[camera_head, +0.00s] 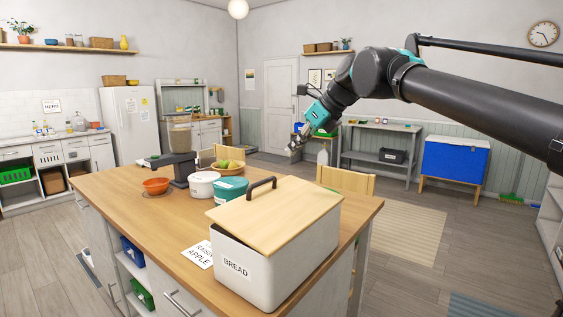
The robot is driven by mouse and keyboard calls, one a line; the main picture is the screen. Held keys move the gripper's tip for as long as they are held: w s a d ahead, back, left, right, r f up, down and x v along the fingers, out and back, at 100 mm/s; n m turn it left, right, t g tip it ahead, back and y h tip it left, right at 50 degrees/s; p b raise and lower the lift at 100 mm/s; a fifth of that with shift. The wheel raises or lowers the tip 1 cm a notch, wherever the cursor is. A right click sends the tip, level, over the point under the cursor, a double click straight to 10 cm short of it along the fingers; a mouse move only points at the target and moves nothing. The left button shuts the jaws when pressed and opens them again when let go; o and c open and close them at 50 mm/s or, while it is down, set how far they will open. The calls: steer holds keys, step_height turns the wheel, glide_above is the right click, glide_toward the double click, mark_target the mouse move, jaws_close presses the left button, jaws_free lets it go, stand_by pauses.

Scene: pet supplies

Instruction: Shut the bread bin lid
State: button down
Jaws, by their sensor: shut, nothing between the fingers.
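The bread bin (262,277) is a pale box with a "BREAD" label on its front, standing at the near right end of the wooden counter. My gripper (294,147) is shut and empty, in the air above and beyond the bin, well apart from the lid. The bin's inside is hidden.
A printed card (198,255) lies left of the bin. A wooden chair (346,181) stands behind.

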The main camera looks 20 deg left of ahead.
glide_above(266, 195)
steer(key=d, duration=0.2)
steer(key=f, duration=0.9)
steer(key=shift+s+a+f, duration=0.25)
steer(key=shift+s+f, duration=0.1)
steer(key=shift+f, duration=0.05)
steer(key=x, duration=0.3)
steer(key=shift+s+d+f, duration=0.1)
steer(key=shift+d+f, duration=0.1)
steer(key=shift+f, duration=0.2)
